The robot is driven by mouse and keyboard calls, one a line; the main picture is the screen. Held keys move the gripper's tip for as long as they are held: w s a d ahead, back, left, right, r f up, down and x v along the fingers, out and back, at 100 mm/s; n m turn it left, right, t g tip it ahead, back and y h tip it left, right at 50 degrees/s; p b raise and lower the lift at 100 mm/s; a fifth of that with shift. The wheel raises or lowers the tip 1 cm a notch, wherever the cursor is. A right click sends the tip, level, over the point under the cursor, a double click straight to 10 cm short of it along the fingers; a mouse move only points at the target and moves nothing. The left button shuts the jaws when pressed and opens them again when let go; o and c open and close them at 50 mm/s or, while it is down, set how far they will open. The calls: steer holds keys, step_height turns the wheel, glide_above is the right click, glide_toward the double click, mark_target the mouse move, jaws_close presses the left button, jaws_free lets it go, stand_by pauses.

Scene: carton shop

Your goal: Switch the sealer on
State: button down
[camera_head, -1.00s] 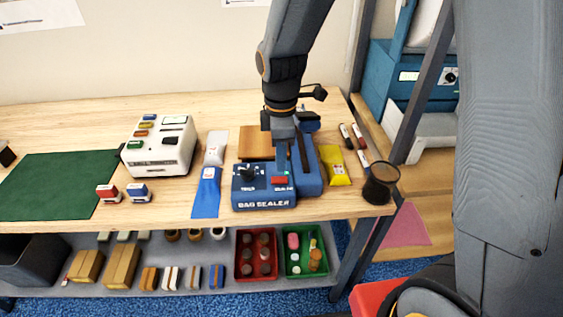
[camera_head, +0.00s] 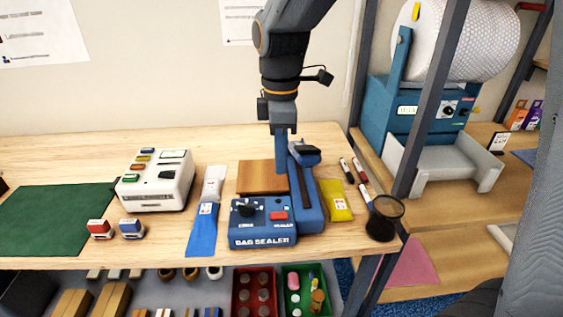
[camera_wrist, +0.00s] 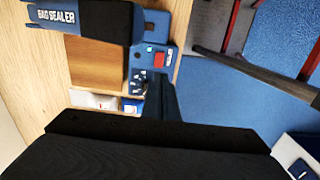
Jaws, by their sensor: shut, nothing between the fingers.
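The blue bag sealer (camera_head: 262,237) stands near the front right of the wooden table. Its front panel holds a black knob (camera_head: 246,210) on the left and a red switch (camera_head: 279,216) on the right. My gripper (camera_head: 281,172) is shut and empty, pointing down above and behind the panel, apart from the switch. In the wrist view the closed fingers (camera_wrist: 163,85) appear just beside the red switch (camera_wrist: 159,60), with the knob (camera_wrist: 138,86) close by. Whether the switch is pressed cannot be told.
A brown board (camera_head: 259,177) lies behind the sealer. Blue (camera_head: 202,230) and yellow (camera_head: 336,201) pouches flank it. A white device (camera_head: 157,181), stamps and a green mat (camera_head: 50,217) are left. A shelf post rises right.

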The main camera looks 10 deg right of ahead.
mark_target(274, 216)
steer(key=a+b, duration=0.1)
steer(key=b, duration=0.5)
steer(key=shift+w+a, duration=0.1)
steer(key=shift+a, duration=0.2)
steer(key=shift+r, duration=0.1)
step_height(274, 216, down, 14)
steer(key=p, duration=0.2)
steer(key=shift+p, duration=0.3)
